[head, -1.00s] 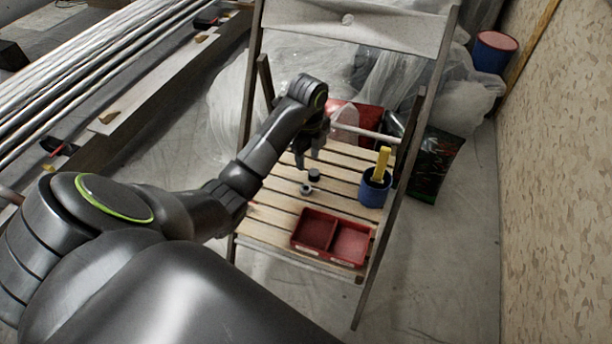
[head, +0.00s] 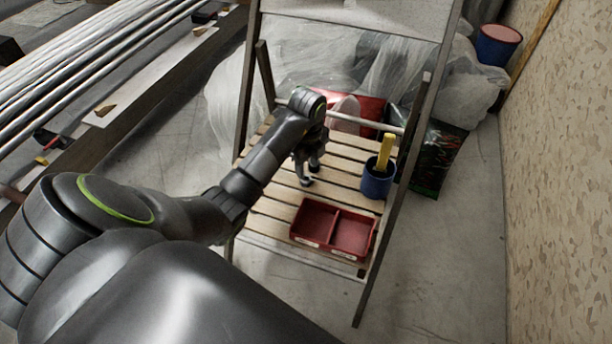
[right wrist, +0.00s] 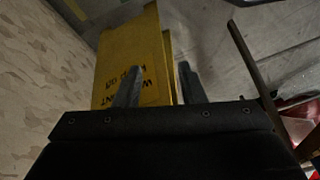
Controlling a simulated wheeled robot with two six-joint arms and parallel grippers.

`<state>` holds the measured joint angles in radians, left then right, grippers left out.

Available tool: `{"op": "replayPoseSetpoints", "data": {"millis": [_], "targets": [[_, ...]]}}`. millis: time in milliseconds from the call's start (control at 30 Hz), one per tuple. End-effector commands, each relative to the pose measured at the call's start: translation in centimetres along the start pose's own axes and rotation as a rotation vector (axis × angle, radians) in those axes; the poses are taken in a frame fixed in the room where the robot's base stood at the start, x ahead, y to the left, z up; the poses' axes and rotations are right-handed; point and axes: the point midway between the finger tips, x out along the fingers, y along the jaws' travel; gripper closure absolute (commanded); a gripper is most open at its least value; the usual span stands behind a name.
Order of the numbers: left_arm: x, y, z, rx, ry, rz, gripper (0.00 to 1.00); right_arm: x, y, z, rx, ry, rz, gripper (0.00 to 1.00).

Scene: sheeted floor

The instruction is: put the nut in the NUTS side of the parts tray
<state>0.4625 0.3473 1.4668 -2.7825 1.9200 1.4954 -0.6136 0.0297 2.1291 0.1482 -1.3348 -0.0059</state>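The red parts tray (head: 333,253) sits at the front of the slatted seat, with a divider between two empty-looking compartments. Small pale labels on its front are too small to read. My left gripper (head: 309,176) points down over the slats behind the tray, its fingers apart. A small grey-dark shape at the nearer fingertip is probably the nut (head: 307,183); I cannot tell whether it lies between the fingers. The small dark cylinder near it is hidden or merges with the fingers. My right gripper (right wrist: 158,85) is open and empty in the right wrist view, away from the seat.
A blue cup (head: 376,184) with a yellow-handled tool stands on the seat's right side. The wooden chair (head: 367,275) has upright side rails around the arm. A yellow sign (right wrist: 130,55) stands beyond my right gripper. A patterned wall (head: 555,180) is at right.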

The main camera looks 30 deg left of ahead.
Motion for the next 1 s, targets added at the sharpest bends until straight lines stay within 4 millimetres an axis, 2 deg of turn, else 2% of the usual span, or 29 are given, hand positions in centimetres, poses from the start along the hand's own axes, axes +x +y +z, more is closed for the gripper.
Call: {"op": "replayPoseSetpoints", "data": {"millis": [200, 300, 600, 667, 900, 1000], "targets": [[3.5, 0.2, 0.4, -0.001, 0.001, 0.004, 0.6, -0.6, -0.4, -0.5, -0.003, 0.041, -0.021, 0.64], [4.6, 0.2, 0.3, 0.001, 0.002, 0.003, 0.6, -0.9, -0.6, -0.7, -0.004, 0.055, -0.029, 0.64], [5.0, 0.1, 0.4, 0.001, 0.001, 0.001, 0.6, -1.3, -0.7, -0.8, -0.004, 0.063, -0.033, 0.64], [5.0, 0.1, 0.4, 0.001, 0.0, 0.001, 0.65, -1.3, -0.7, -0.8, -0.004, 0.063, -0.033, 0.64], [5.0, 0.1, 0.4, 0.001, 0.0, 0.001, 0.97, -1.3, -0.7, -0.8, -0.005, 0.063, -0.033, 0.64], [5.0, 0.1, 0.4, 0.001, 0.0, 0.001, 0.98, -1.3, -0.7, -0.8, -0.004, 0.063, -0.033, 0.64]]}}
